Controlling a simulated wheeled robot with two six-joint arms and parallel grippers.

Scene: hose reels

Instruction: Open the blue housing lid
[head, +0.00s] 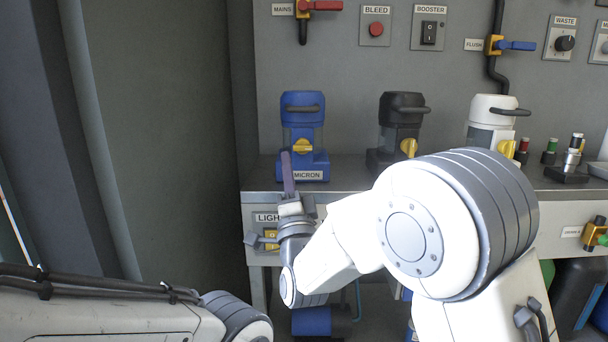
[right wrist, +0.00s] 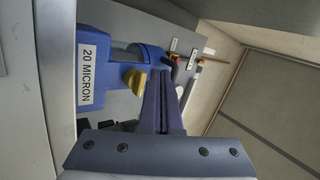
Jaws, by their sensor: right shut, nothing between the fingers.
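The blue housing (head: 303,167) stands on the bench at the left, with a blue lid (head: 301,99), a dark handle across the lid and a yellow knob (head: 303,146) on its front. The lid looks seated on top. In the right wrist view the housing (right wrist: 112,112) appears sideways with a "20 MICRON" label, and its yellow knob (right wrist: 135,79) is beside the fingers. My right gripper (head: 286,155) is shut and empty, pointing up just left of the knob; it also shows in the right wrist view (right wrist: 155,80). I cannot tell whether it touches the housing. My left gripper is out of view.
A black housing (head: 400,132) and a white housing (head: 491,122) stand further right on the bench. My right arm covers much of the bench front. A wall panel behind carries a red button (head: 376,29), a switch (head: 428,33) and valves.

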